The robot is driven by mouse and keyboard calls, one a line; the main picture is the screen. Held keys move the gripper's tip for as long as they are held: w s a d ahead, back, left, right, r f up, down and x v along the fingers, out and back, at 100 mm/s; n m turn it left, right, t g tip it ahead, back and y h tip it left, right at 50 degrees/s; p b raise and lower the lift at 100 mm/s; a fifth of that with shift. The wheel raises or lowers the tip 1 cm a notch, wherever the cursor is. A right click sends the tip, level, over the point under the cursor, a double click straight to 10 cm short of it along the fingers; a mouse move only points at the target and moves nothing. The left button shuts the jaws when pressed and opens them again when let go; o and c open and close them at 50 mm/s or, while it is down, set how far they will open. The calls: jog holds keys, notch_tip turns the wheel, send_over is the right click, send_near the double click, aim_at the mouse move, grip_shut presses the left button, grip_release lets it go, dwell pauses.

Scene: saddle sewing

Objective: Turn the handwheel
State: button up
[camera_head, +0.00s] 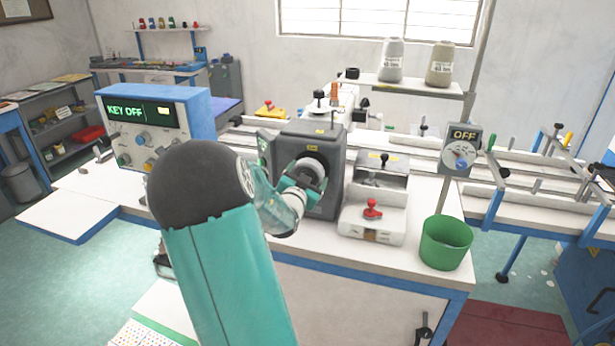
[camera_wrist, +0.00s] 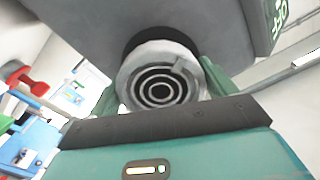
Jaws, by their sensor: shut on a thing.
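The handwheel (camera_head: 309,168) is a pale grey round wheel on the near face of a dark grey machine housing (camera_head: 322,140). In the wrist view the handwheel (camera_wrist: 160,88) shows end-on, with dark concentric rings at its middle and a small raised mark near its upper right rim. My gripper (camera_head: 300,182) is at the handwheel, with its green fingers on either side of the wheel's rim. It is shut on the handwheel. In the wrist view my gripper (camera_wrist: 160,100) covers the wheel's lower edge.
A control box (camera_head: 158,125) reading "KEY OFF" stands left of the housing. A white unit with a red knob (camera_head: 373,208) is close on the right. Further right are a green bin (camera_head: 446,242) and a dial box (camera_head: 460,150) marked "OFF" on a post.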

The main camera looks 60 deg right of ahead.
jog(key=m, duration=0.6)
jog(key=shift+m, duration=0.3)
jog(key=m, duration=0.5)
jog(key=shift+w+r, duration=0.1)
jog(key=shift+r, duration=0.05)
jog(key=m, duration=0.6)
jog(key=shift+r+m, duration=0.1)
jog(key=shift+m, duration=0.2)
jog(key=m, duration=0.5)
jog(key=shift+r+m, duration=0.15)
jog(key=shift+m, duration=0.15)
jog(key=o, duration=0.9)
jog(key=shift+c, duration=0.2)
